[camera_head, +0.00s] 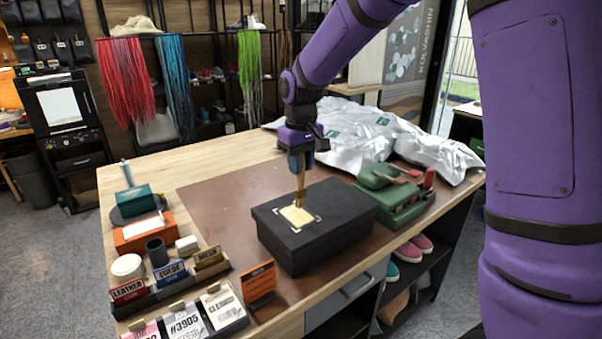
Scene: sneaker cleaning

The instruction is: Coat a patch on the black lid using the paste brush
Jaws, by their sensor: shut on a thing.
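The black box with its black lid (340,209) stands on the brown mat (222,200) in the middle of the table. White corner marks on the lid frame a patch, and a pale yellow coat (297,215) covers much of the area inside them. My gripper (299,170) is above the left part of the lid, pointing down. It is shut on the paste brush (300,188), which has a tan handle and hangs upright. The brush's lower end is at the yellow area and appears to touch it; the exact contact is too small to tell.
A green case (398,200) with tools on it stands right of the box. Silvery sheeting (385,135) lies at the back right. An orange sign (259,281) stands front left of the box. A tray of labelled cards and jars (165,290) lines the left edge.

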